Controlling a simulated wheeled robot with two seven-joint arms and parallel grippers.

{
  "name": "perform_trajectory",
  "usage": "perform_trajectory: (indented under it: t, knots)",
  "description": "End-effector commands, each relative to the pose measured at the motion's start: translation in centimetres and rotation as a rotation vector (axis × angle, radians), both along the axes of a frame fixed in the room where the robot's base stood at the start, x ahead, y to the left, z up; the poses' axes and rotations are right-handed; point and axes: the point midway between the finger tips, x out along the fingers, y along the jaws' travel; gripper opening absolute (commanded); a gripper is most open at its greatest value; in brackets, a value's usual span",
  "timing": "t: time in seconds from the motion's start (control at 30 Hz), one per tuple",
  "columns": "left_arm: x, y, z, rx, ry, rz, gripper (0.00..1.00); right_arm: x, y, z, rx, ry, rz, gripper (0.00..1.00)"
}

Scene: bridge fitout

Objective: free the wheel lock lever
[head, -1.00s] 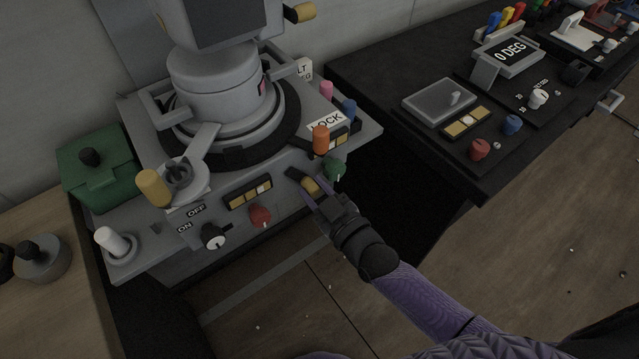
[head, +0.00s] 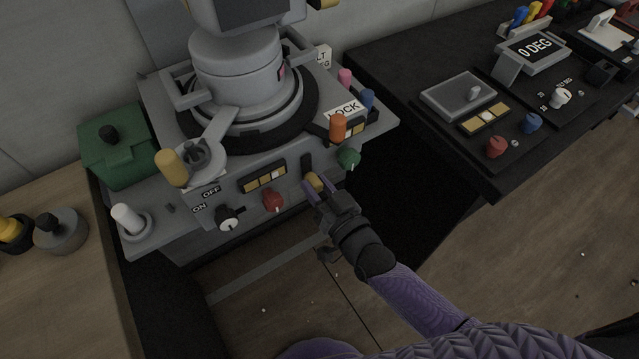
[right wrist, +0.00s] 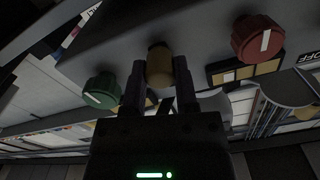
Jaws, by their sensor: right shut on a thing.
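The lever (head: 313,182) has a dark arm and a yellow knob. It sits on the front face of the grey console, between a red knob and a green knob, and now points mostly downward. My right gripper (head: 317,193) is shut on its yellow knob. In the right wrist view, the two fingers of my right gripper (right wrist: 160,88) stand on either side of the yellow knob (right wrist: 160,66). A LOCK label (head: 343,108) is on the console top, above an orange-topped handle. My left gripper is not in view.
The green knob (head: 349,158) and red knob (head: 273,201) sit close on either side. The orange handle (head: 338,127) stands just above. A black console (head: 420,120) is at the right. Open floor (head: 275,315) lies below and in front.

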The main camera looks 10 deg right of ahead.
Motion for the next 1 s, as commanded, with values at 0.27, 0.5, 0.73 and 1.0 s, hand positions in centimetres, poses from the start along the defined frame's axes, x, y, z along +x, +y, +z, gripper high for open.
perform_trajectory:
  t: [0.27,0.5,0.73,1.0]
  knots:
    - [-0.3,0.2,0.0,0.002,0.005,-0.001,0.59,-0.1,0.1,-0.2,0.008,0.009,0.002,0.00]
    - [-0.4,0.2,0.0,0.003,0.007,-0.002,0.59,-0.1,0.1,-0.2,0.007,0.009,0.002,0.52]
    - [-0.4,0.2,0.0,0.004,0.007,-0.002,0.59,-0.1,0.1,-0.1,0.007,0.006,0.001,0.72]
    - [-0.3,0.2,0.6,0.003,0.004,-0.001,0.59,-1.5,-0.5,0.0,0.007,0.007,0.000,0.72]
